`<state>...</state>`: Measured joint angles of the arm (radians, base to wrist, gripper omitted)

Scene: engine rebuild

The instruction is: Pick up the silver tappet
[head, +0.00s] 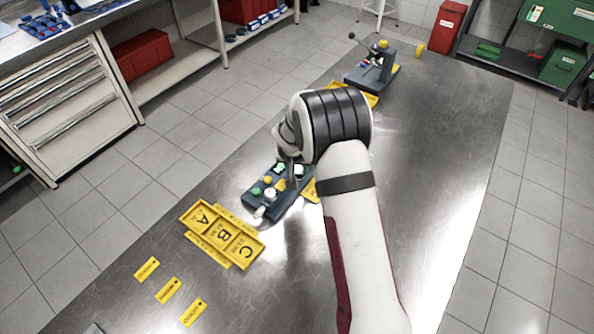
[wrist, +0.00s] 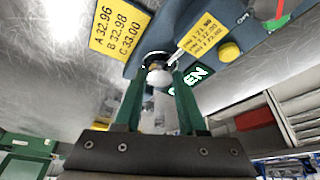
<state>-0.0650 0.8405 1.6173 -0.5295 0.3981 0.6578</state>
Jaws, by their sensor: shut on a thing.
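The silver tappet (wrist: 158,75) shows in the wrist view as a small pale, shiny round piece between my fingertips, at a dark ring on the blue-grey fixture. My gripper (wrist: 158,84) has its two green fingers closed on it. I cannot tell whether the tappet is clear of the ring. In the head view my gripper (head: 291,172) points down at the far end of the blue-grey fixture (head: 252,200); my wrist hides part of it, and the tappet cannot be made out there.
A yellow tray (head: 225,236) marked A, B and C lies on the metal table (head: 430,170), with small yellow labels (head: 168,290) near it. Another fixture (head: 372,75) with a lever stands at the far end. A yellow size card (wrist: 120,33) lies beside the near fixture.

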